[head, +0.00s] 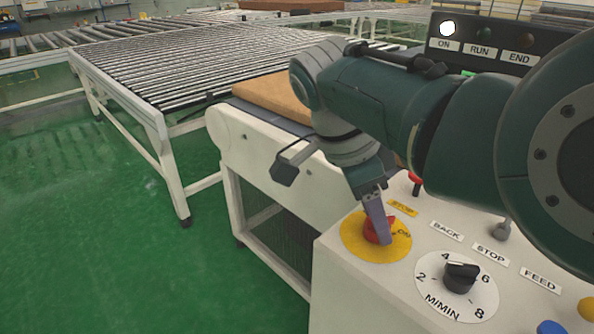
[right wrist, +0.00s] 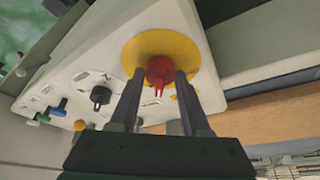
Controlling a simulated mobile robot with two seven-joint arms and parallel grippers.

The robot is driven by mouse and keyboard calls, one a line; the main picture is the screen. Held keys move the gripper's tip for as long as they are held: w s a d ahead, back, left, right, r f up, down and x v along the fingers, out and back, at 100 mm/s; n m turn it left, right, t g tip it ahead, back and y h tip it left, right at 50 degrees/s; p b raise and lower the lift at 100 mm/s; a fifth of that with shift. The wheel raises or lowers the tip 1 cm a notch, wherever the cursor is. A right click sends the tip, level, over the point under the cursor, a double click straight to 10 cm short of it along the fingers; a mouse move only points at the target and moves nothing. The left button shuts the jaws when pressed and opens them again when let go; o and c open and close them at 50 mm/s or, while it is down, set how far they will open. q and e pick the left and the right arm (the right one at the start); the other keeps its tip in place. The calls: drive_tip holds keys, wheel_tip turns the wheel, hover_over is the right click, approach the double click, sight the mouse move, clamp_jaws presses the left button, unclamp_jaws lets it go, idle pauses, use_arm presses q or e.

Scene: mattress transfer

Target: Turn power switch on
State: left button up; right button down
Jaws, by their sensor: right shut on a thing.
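The power switch is a red rotary knob (head: 371,229) on a round yellow plate (head: 358,247) at the left of a white control panel (head: 345,290). My right gripper (head: 380,218) comes down onto it, and its fingers are closed around the knob. In the right wrist view the red knob (right wrist: 159,72) sits between the two fingertips, with its pointer ridge facing the gripper. The ON lamp (head: 447,28) on the dark indicator box glows white; the RUN and END lamps are dark. My left gripper is not in view.
A black speed dial (head: 461,276) and a small lever (head: 502,229) are close right of the switch. Blue (head: 551,327) and yellow buttons are at the panel's lower right. A roller conveyor (head: 190,60) stands behind, with green floor to the left.

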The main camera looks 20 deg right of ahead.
drive_tip(key=shift+f+m+g+b, duration=0.1)
drive_tip(key=shift+m+g+b, duration=0.2)
drive_tip(key=shift+m+b, duration=0.35)
drive_tip(key=shift+m, duration=0.25)
drive_tip(key=shift+c, duration=1.8)
unclamp_jaws()
drive_tip(key=v, duration=1)
drive_tip(key=shift+d, duration=0.1)
